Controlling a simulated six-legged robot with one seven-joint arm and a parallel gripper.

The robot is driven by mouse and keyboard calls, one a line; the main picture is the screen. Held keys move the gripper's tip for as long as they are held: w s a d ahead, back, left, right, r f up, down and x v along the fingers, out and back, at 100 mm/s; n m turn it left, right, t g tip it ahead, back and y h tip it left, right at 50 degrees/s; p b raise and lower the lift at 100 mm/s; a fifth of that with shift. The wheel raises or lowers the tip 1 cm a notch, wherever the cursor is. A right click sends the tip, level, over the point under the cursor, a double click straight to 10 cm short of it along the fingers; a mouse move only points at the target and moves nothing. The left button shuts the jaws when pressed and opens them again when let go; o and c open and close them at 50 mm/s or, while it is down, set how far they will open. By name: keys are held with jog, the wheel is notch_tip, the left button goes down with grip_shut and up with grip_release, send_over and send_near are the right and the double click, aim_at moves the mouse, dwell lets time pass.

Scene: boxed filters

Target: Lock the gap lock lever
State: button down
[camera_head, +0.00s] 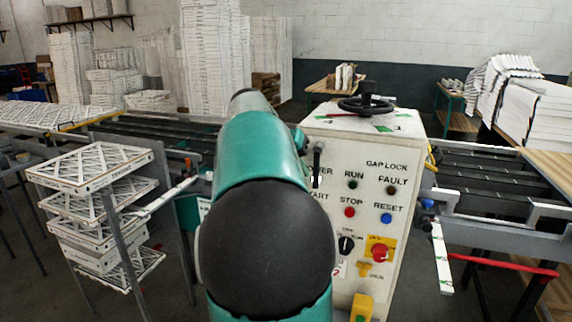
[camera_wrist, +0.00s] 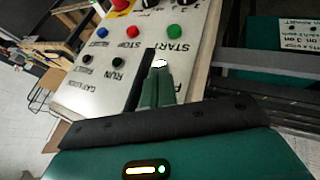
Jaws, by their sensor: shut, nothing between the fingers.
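The control box (camera_head: 349,220) stands right of my arm in the head view, with the GAP LOCK label (camera_head: 386,165) at its upper right. The wrist view shows its panel (camera_wrist: 95,95) turned, with the GAP LOCK label lower left. I cannot make out a gap lock lever for certain. A yellow curved piece (camera_head: 432,156) shows at the box's right edge. My gripper (camera_wrist: 157,62) is shut and empty, in front of the panel near the START button (camera_wrist: 174,31). In the head view my arm hides most of it; a dark upright piece (camera_head: 317,165) beside the arm may be its finger.
A black handwheel (camera_head: 366,105) sits on top of the box. A red emergency stop (camera_head: 379,251) and several buttons face forward. Roller conveyors (camera_head: 490,175) flank the box. A rack of filters (camera_head: 95,167) stands at left. A red bar (camera_head: 503,265) sticks out at right.

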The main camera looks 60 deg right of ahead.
jog(key=shift+s, duration=0.25)
jog(key=shift+d+f, duration=0.1)
jog(key=shift+d, duration=0.05)
